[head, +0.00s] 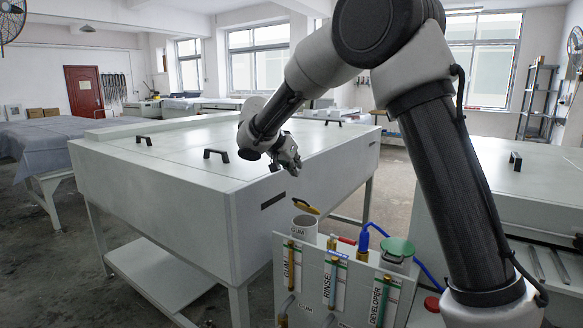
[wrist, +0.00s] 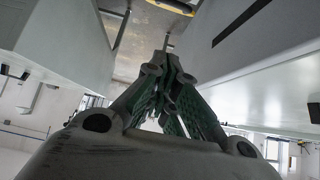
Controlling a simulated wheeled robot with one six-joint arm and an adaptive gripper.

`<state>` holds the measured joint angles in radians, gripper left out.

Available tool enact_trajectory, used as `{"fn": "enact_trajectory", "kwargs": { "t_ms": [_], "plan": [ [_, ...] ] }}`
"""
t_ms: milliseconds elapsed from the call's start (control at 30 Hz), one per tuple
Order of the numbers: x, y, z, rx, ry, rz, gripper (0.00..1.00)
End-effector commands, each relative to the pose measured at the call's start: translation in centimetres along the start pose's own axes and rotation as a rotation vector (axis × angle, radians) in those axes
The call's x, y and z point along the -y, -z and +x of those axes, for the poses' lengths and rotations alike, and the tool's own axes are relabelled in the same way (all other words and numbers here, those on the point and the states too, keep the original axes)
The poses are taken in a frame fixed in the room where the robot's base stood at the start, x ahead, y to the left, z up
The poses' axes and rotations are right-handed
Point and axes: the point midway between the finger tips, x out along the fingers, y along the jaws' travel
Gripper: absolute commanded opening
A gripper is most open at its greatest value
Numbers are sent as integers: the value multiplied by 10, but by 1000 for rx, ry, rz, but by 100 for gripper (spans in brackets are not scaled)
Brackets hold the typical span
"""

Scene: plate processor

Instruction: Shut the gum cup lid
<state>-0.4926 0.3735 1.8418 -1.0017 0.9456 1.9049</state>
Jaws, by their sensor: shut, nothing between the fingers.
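The gum cup (head: 304,229) is a white cylinder at the left end of the white panel, behind its GUM label. Its yellow lid (head: 306,206) stands raised and tilted above the cup's rim, so the cup is open. A yellow strip at the top edge of the wrist view, probably this lid (wrist: 172,6), is cut off by the frame. My gripper (head: 293,170) is above the lid and slightly left of it, apart from it. In the wrist view my gripper (wrist: 167,45) has its fingers together with nothing between them.
The large white processor (head: 180,190) stands close behind my gripper, with black handles on top.

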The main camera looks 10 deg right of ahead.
Motion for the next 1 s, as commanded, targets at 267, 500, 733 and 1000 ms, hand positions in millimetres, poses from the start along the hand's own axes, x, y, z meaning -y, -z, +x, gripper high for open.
{"fn": "enact_trajectory", "kwargs": {
  "t_ms": [267, 500, 733, 1000],
  "plan": [
    [-1, -1, 61, 1, -4, 1, 0],
    [0, -31, 68, 0, 0, -1, 0],
    [0, -39, 70, 0, 0, 2, 0],
    [1, -39, 70, -1, 0, 1, 0]
  ]
}}
